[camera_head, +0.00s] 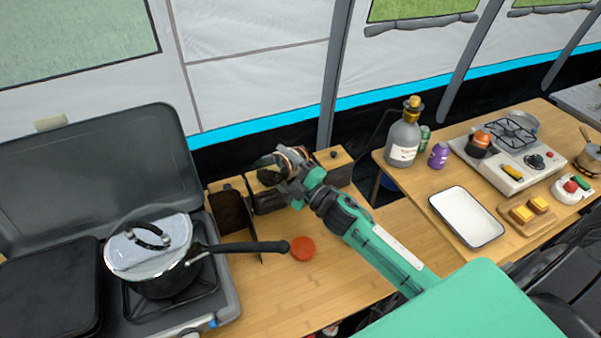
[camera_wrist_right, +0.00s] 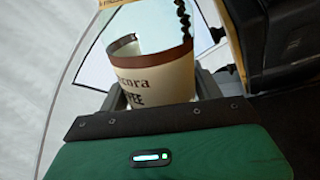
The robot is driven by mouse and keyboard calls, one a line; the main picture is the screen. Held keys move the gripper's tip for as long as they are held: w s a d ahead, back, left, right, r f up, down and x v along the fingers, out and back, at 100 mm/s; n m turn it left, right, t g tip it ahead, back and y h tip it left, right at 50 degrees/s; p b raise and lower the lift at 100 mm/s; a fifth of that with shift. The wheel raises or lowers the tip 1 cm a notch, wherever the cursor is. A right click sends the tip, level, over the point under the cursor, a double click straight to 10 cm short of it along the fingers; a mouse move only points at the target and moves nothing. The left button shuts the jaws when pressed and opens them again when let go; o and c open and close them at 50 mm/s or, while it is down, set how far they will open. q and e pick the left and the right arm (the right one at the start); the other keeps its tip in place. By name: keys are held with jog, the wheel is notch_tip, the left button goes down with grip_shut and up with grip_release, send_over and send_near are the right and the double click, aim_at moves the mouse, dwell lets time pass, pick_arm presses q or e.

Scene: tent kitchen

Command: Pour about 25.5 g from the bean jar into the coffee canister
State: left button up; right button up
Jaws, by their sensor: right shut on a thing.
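My right gripper (camera_head: 288,172) reaches over the back of the near wooden table and is shut on the bean jar (camera_head: 268,162). In the right wrist view the jar (camera_wrist_right: 155,80) sits between the two fingers (camera_wrist_right: 160,95). It looks like clear glass with a cream, brown-edged label on which "cora" and "FEE" can be read. Dark beans show at its upper right edge. In the head view the jar looks tilted, held above dark containers at the table's back. I cannot make out the coffee canister clearly there; the gripper and jar hide part of that area. My left gripper is not in view.
A stove with a lidded pot (camera_head: 150,255) stands left, its handle (camera_head: 250,247) reaching over the table. A red-orange round lid (camera_head: 302,248) lies on the table (camera_head: 345,270). A wooden-topped box (camera_head: 334,160) stands behind. A bottle (camera_head: 403,140) and tray (camera_head: 466,215) are right.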

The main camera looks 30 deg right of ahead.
jog(key=shift+w+d+r+m+h+p, duration=0.35)
jog(key=shift+d+r+m+p, duration=0.25)
jog(key=shift+m+p, duration=0.7)
jog(key=shift+w+d+r+m+h+p, duration=0.35)
jog(key=shift+d+r+m+p, duration=0.25)
jog(key=shift+m+p, duration=0.65)
dwell(2.9)
jog(key=shift+n, duration=0.25)
